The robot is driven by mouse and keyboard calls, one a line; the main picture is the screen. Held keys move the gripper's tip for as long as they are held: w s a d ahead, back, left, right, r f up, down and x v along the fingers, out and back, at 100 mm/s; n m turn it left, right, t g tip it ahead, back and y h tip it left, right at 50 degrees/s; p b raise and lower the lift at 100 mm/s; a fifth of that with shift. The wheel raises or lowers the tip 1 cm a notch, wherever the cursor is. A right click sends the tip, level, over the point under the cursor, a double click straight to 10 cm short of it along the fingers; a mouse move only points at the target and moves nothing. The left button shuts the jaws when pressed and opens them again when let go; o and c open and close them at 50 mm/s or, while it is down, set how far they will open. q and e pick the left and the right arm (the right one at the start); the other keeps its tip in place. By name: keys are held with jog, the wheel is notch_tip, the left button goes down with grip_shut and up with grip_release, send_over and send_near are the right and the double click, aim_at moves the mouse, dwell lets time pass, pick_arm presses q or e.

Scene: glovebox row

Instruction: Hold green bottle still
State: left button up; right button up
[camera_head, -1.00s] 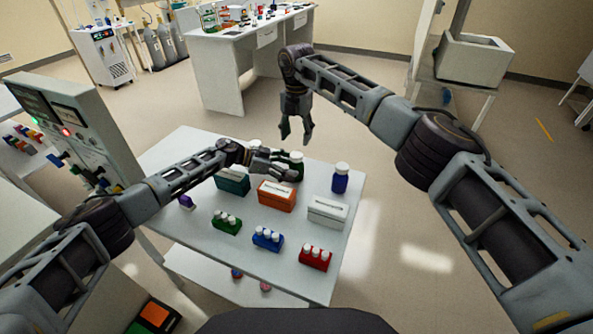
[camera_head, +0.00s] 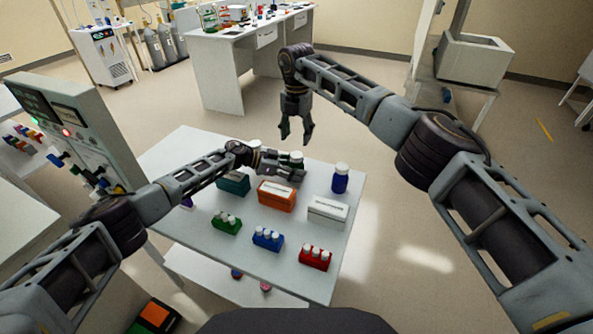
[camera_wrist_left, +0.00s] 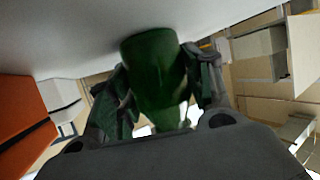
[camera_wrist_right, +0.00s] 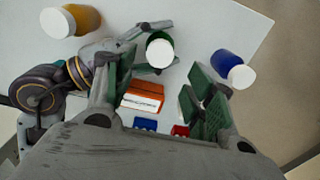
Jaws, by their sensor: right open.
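The green bottle stands upright on the white table; its white cap (camera_head: 297,155) shows in the head view. My left gripper (camera_head: 288,170) is at the bottle, with one finger on each side. In the left wrist view the green bottle (camera_wrist_left: 155,75) fills the space between the fingers (camera_wrist_left: 160,85); whether both pads press on it is unclear. The right wrist view shows the white-capped bottle (camera_wrist_right: 160,52) from above between the left fingers. My right gripper (camera_head: 295,130) is open and empty, pointing down above and behind the bottle.
A blue bottle (camera_head: 340,178) stands to the right on the table. Teal (camera_head: 233,183), orange (camera_head: 276,195) and white (camera_head: 327,212) boxes sit nearer. In front are green (camera_head: 226,224), blue (camera_head: 267,239) and red (camera_head: 316,258) vial racks. An amber bottle (camera_wrist_right: 82,20) stands beyond the left wrist.

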pick_arm(q)
jog(key=c, duration=0.9)
grip_shut()
pick_arm(e)
jog(key=shift+s+a+f, duration=0.15)
jog(key=shift+s+f, duration=0.05)
jog(key=shift+f, duration=0.3)
jog(key=shift+s+a+f, duration=0.1)
jog(key=shift+s+a, duration=0.1)
jog(key=shift+a, duration=0.35)
jog(key=shift+w+r+m+y, duration=0.15)
jog(key=shift+r+m+y, duration=0.15)
jog(key=shift+m, duration=0.7)
jog(key=m, duration=0.3)
jog(key=shift+w+d+r+m, duration=0.2)
jog(key=shift+d+r+m, duration=0.1)
jog(key=shift+m, duration=0.1)
jog(key=m, duration=0.4)
jog(key=shift+w+d, duration=0.1)
jog(key=shift+d, duration=0.2)
jog(key=shift+d+m, duration=0.1)
jog(key=shift+m, duration=1.7)
jog(key=shift+f, duration=0.1)
